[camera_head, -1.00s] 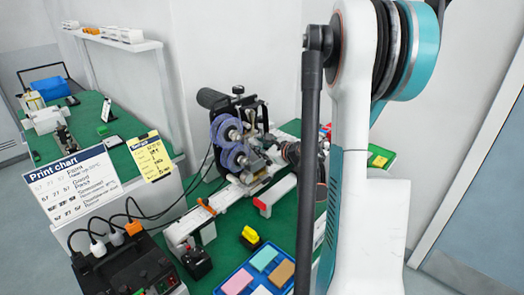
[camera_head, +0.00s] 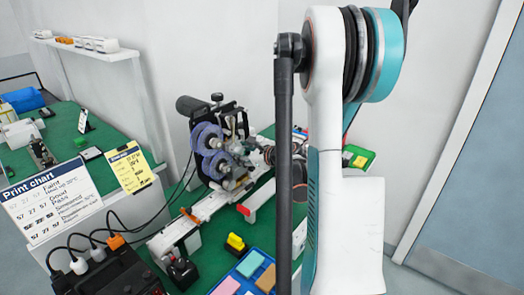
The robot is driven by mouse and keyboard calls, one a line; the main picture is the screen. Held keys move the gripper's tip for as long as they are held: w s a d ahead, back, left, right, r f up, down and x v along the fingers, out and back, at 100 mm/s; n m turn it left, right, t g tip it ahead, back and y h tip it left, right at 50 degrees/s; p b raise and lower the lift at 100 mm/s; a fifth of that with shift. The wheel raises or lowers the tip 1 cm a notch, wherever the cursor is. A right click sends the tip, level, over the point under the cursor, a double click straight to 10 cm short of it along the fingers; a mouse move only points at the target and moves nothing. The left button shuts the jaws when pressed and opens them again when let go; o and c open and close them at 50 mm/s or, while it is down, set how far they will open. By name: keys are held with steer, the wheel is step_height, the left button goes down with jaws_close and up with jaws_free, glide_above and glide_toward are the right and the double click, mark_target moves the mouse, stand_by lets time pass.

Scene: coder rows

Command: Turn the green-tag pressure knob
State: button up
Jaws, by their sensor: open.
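The coder machine (camera_head: 218,150), with two purple-blue reels and a black cylinder on top, stands on the green worktop (camera_head: 215,232) left of my arm. I cannot make out a pressure knob or a green tag on it; the parts are small, and my arm covers the area to the right. My arm's white and teal links fill the middle right of the view. My gripper is not clearly seen; the links hide that part of the scene.
A print chart (camera_head: 50,210) and a yellow settings card (camera_head: 131,168) stand at the left. A green tray (camera_head: 357,157) lies behind my arm.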

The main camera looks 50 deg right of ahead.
steer(key=m, duration=0.1)
steer(key=y+p, duration=0.1)
steer(key=m+y+p, duration=0.1)
steer(key=shift+d+r+m, duration=0.25)
steer(key=shift+m, duration=0.05)
steer(key=a+p+v, duration=0.1)
steer(key=p+v, duration=0.1)
steer(key=v, duration=1.1)
steer(key=shift+s+d, duration=0.35)
steer(key=shift+d, duration=0.05)
steer(key=shift+r, duration=0.15)
